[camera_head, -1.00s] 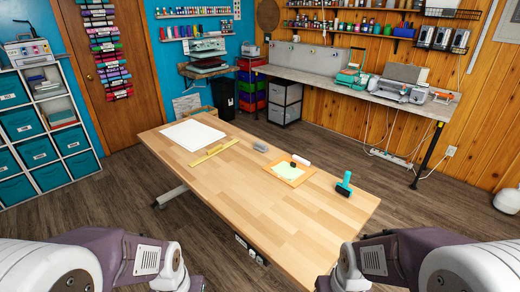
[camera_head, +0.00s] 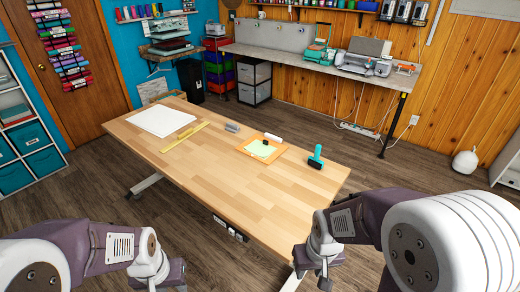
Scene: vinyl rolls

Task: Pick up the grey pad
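A small grey block, which looks like the grey pad (camera_head: 232,128), lies on the wooden table (camera_head: 240,185), just right of a yellow ruler (camera_head: 186,137). My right gripper (camera_head: 323,280) hangs low at the bottom, off the table's near right corner and well apart from the pad. Its fingers are small and seen from above, so its opening is unclear. My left arm (camera_head: 110,250) comes in at the bottom left. Its gripper end (camera_head: 166,284) is cut off by the lower edge, and its fingers do not show clearly. Nothing touches the grey pad.
A white sheet (camera_head: 160,121) lies at the table's far left. Right of the pad are an orange board (camera_head: 247,148) with pale green paper and a dark item, a white roll (camera_head: 273,137) and a teal roller (camera_head: 316,157). The table's near half is clear.

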